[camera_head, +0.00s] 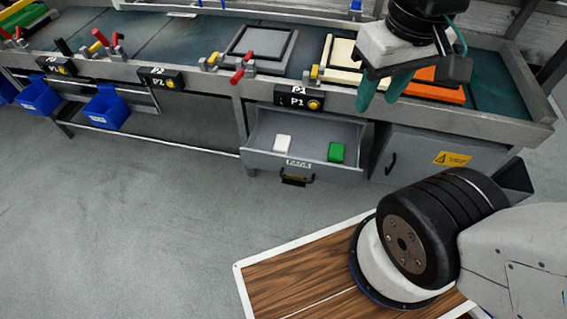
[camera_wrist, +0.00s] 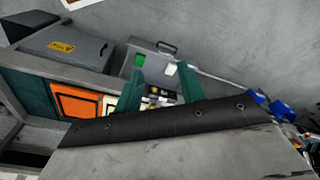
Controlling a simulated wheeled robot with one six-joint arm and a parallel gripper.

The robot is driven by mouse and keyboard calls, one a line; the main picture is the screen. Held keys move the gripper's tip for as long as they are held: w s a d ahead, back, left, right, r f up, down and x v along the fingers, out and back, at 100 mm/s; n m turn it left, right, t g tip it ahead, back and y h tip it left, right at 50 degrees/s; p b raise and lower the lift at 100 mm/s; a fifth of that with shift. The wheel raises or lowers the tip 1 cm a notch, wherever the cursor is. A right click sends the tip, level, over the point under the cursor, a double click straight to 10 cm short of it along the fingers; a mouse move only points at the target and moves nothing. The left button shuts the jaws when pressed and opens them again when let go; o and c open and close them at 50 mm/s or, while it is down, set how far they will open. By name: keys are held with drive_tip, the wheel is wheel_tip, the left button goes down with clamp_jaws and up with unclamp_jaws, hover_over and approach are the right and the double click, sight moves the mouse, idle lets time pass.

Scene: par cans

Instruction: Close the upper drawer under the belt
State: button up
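The upper drawer (camera_head: 262,153) under the belt (camera_head: 190,52) is pulled out, below the P1 box. A white block (camera_head: 282,143) and a green block (camera_head: 336,152) lie inside it. Its dark handle (camera_head: 297,178) is on the front panel. The drawer also shows in the wrist view (camera_wrist: 148,52), with its handle at the top. My gripper (camera_head: 385,104) is above the belt's front edge, up and right of the drawer in the head view. Its two green fingers are apart with nothing between them, and they also show in the wrist view (camera_wrist: 160,82).
A grey cabinet (camera_head: 425,152) with a yellow warning label stands right of the drawer. On the belt are a grey frame (camera_head: 257,48), a cream frame (camera_head: 340,75) and an orange frame (camera_head: 432,84). Blue bins (camera_head: 107,107) hang at left. The floor before the drawer is clear.

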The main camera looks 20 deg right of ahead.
drive_tip(key=shift+w+a+f+n+g, duration=0.25)
drive_tip(key=shift+a+f+g, duration=0.1)
drive_tip(key=shift+a+f, duration=0.2)
drive_tip(key=shift+w+a+f+n+g, duration=0.25)
drive_tip(key=shift+a+f+g, duration=0.15)
drive_tip(key=shift+f, duration=0.25)
clamp_jaws()
drive_tip(key=n+t+h, duration=0.8)
drive_tip(key=n+t, duration=0.4)
drive_tip(key=n, duration=1.6)
approach(249, 151)
drive_tip(key=shift+t, duration=0.25)
drive_tip(key=x, duration=0.2)
drive_tip(key=f+x, duration=0.1)
drive_tip(key=x, duration=0.2)
drive_tip(key=shift+w+d, duration=0.4)
drive_tip(key=shift+w, duration=0.1)
